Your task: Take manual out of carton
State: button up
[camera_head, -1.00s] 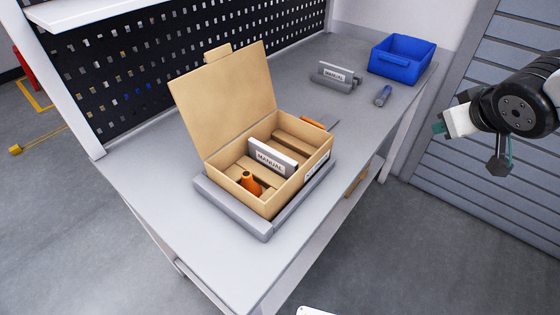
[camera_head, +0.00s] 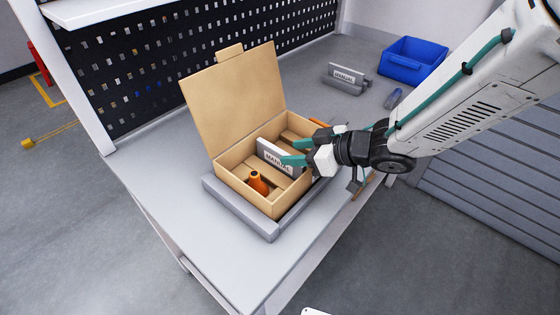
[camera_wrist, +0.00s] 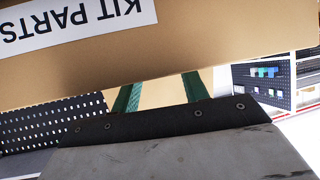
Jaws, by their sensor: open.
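The open carton (camera_head: 234,185) stands on the table with its lid raised at the back left. The white manual (camera_head: 266,150), labelled MANUAL, stands upright in a middle slot of the carton. My gripper (camera_head: 287,152) is open, its green fingers reaching over the carton's right wall to the manual's right end. One finger overlaps the end of the label; I cannot tell whether they touch the manual. In the wrist view the carton's wall with a KIT PARTS label (camera_wrist: 75,22) fills the top, and the fingers (camera_wrist: 158,92) are partly hidden by it.
The carton sits in a grey raised frame (camera_head: 240,221). An orange-handled item (camera_head: 258,183) lies in its front compartment. A grey stand labelled MANUAL (camera_head: 345,77), a blue bin (camera_head: 412,66) and a grey cylindrical tool (camera_head: 393,98) are farther back. A black pegboard (camera_head: 150,80) borders the table.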

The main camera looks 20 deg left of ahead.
aim_at(269, 153)
jog(key=shift+x, duration=1.45)
jog(key=shift+r, duration=0.1)
grip_shut()
